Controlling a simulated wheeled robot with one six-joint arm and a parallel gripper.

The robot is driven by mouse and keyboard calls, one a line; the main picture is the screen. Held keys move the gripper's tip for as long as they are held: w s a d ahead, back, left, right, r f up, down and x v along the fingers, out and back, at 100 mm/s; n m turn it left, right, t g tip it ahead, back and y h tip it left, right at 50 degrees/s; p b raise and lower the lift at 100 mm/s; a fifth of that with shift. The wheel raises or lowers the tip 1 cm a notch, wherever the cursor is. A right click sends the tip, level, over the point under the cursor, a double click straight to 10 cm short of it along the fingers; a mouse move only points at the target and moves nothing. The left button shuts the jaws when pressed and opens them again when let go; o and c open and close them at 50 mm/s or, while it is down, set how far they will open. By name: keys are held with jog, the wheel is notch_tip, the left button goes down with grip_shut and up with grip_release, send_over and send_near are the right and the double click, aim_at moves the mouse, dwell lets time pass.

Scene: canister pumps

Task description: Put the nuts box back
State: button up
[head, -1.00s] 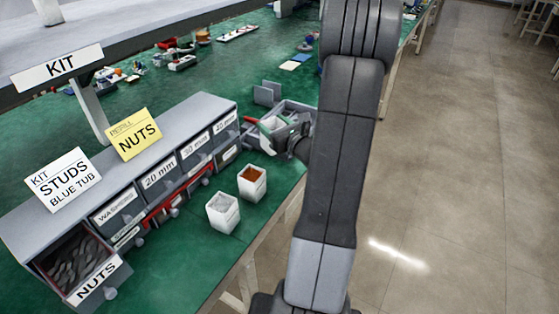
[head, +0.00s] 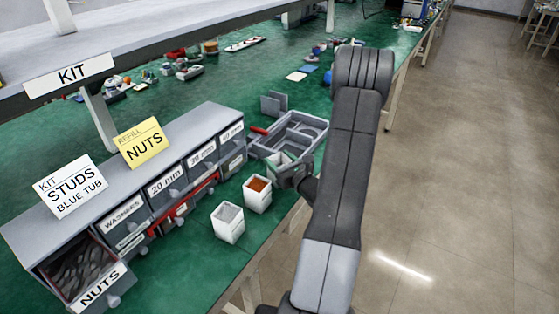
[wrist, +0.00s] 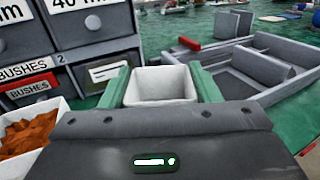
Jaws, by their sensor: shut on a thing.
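My gripper (head: 281,166) is shut on a small white open-topped box (wrist: 162,84). Its green fingers press on both sides of the box in the wrist view. The inside I can see looks empty, and any label on it is hidden. The box is at the right of the row, beyond the white box of orange-brown parts (head: 257,194); I cannot tell whether it touches the bench. A white box with grey contents (head: 228,223) stands nearer. The drawer labelled NUTS (head: 101,286) is open at the lower left, with dark grey pieces inside.
A grey divided tray (head: 300,134) lies just behind my gripper. The grey drawer unit (head: 170,160) stands along the left, with WASHERS and 20 mm labels and signs on top. Green bench (head: 180,262) is clear in front of the drawers.

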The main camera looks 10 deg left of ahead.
jog(key=shift+f, duration=0.15)
jog(key=o, duration=1.2)
jog(key=shift+c, duration=0.2)
jog(key=shift+s+d+r, duration=0.1)
jog(key=shift+r, duration=0.1)
jog(key=b+v, duration=0.1)
jog(key=v, duration=1)
jog(key=shift+s+d+b, duration=0.25)
jog(key=shift+s+b, duration=0.1)
jog(key=shift+b, duration=0.05)
